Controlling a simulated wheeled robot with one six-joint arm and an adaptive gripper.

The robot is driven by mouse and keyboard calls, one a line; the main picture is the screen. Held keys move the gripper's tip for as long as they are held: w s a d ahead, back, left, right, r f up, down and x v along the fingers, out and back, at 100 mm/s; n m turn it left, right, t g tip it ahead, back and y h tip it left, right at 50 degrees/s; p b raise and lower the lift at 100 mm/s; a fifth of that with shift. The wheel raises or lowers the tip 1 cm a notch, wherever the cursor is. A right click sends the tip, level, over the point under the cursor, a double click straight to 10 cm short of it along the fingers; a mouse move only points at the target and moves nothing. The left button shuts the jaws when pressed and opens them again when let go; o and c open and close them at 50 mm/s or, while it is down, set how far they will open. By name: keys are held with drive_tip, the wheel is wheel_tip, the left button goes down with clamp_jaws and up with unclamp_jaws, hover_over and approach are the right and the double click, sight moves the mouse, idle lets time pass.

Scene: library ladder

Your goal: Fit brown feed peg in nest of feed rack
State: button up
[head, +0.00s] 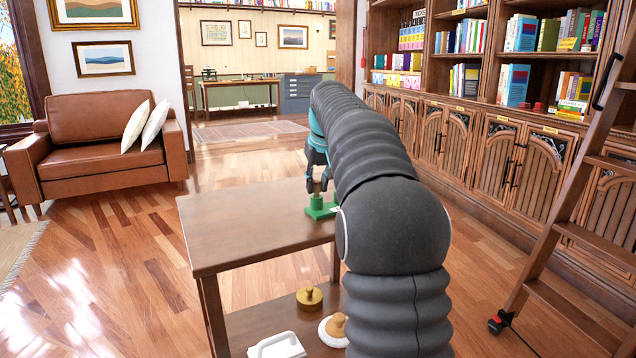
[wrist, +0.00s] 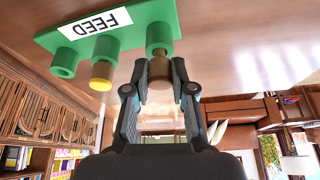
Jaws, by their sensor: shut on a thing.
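The green feed rack (wrist: 122,20), with a white label reading FEED, stands on the table and also shows in the head view (head: 318,210). It has three round nests. In the wrist view, the left nest (wrist: 65,62) looks empty and the middle one holds a yellow peg (wrist: 101,76). My gripper (wrist: 160,74) is shut on the brown feed peg (wrist: 160,68), in line with the right nest (wrist: 160,34). The peg's end meets the nest's mouth; I cannot tell how deep it sits. In the head view my gripper (head: 318,186) points down over the rack, partly hidden by my arm.
The wooden table top (head: 245,225) is bare left of the rack. A lower shelf (head: 255,325) holds a brass round weight (head: 309,298), a white object (head: 277,346) and a white disc with a tan knob (head: 336,327). A ladder (head: 560,230) stands at right.

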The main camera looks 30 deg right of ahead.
drive_tip(key=shift+f, duration=0.45)
idle(0.4)
drive_tip(key=o, duration=1.3)
drive_tip(key=shift+r, duration=0.15)
drive_tip(key=shift+r+p, duration=2.35)
drive_tip(key=shift+r, duration=0.5)
